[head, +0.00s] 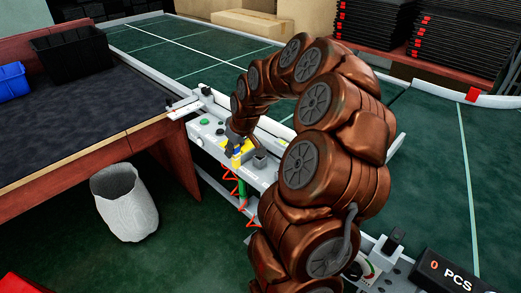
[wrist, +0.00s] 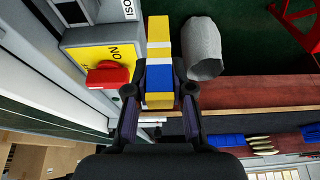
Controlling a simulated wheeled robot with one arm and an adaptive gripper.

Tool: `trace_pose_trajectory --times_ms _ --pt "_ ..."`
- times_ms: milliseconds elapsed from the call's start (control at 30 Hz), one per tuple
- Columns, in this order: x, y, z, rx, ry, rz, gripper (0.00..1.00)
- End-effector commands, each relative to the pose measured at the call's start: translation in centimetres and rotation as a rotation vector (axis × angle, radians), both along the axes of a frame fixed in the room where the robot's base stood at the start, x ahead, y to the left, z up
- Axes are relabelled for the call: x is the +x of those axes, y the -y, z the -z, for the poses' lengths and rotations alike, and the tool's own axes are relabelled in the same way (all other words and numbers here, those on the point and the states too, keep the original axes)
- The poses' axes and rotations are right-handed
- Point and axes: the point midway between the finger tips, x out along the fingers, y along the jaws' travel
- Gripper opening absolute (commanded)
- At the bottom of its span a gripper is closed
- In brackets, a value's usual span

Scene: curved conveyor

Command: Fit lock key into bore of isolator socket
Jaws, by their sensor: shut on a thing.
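A bar banded in yellow, white and blue, which I take to be the lock key (wrist: 159,50), stands out between the fingers of my gripper (wrist: 160,90) in the wrist view. The fingers are shut on it around its blue band. In the head view the key (head: 236,160) is small, held over the grey machine panel. A yellow switch plate (wrist: 85,52) with a red knob (wrist: 107,75) marked ON is just left of the key. A grey box-like part, perhaps the isolator socket (head: 260,160), stands right of the key in the head view. Its bore cannot be made out.
The grey panel (head: 207,143) with green buttons runs along the conveyor (head: 190,50). A workbench (head: 90,105) with dark and blue bins is at the left. A white waste bin (head: 125,205) stands on the floor.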

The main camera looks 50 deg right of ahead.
Motion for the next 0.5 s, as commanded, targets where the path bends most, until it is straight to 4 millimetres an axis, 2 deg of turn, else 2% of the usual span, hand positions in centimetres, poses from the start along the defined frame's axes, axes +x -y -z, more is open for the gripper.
trace_pose_trajectory --times_ms 100,300,500 --pt "0.0 2.7 -0.1 0.000 0.004 0.004 0.00" --pt "-0.3 6.9 0.3 0.001 0.002 0.007 0.00" --pt "-0.7 9.2 0.6 0.001 0.002 0.007 0.00"
